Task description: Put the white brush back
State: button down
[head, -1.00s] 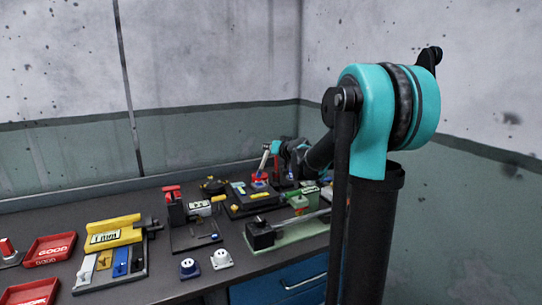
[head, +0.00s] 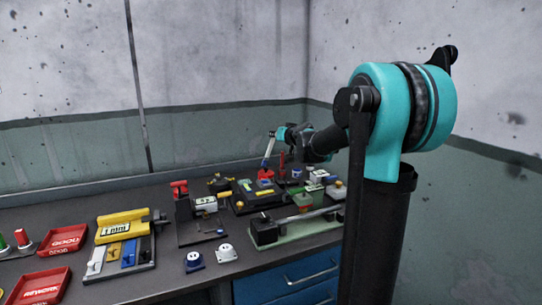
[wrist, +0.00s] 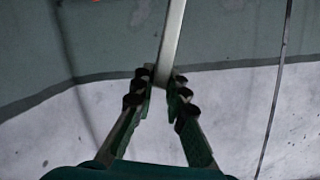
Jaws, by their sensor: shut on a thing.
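The white brush (head: 270,148) is a slim pale stick with a bluish lower end, held slightly tilted in the head view. My gripper (head: 279,133) is shut on its upper part at the back of the bench. Its lower end is above or at a small red holder (head: 265,175); I cannot tell whether they touch. In the wrist view, my gripper's dark fingers (wrist: 160,84) have the pale shaft of the brush (wrist: 172,38) between them. The brush's far end is outside that view.
Fixtures crowd the bench around the red holder: a black tray with coloured parts (head: 256,197), a green fixture (head: 303,199) and a red-topped clamp (head: 180,190). Red trays (head: 62,240) lie at left. A wall stands close behind.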

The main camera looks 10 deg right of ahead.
jog(key=w+d+r+n+g, duration=0.1)
jog(key=w+d+r+n, duration=0.1)
jog(key=w+d, duration=1)
jog(key=w+d+r+n+g, duration=0.1)
jog(key=w+d+r+n, duration=0.1)
jog(key=w+d, duration=0.95)
notch_tip(320, 180, down, 19)
jog(key=w+a, duration=0.1)
jog(key=shift+w+h, duration=0.35)
jog(key=shift+h, duration=0.05)
jog(key=shift+f, duration=0.1)
jog(key=c, duration=1.5)
grip_release()
jog(key=shift+c, duration=0.2)
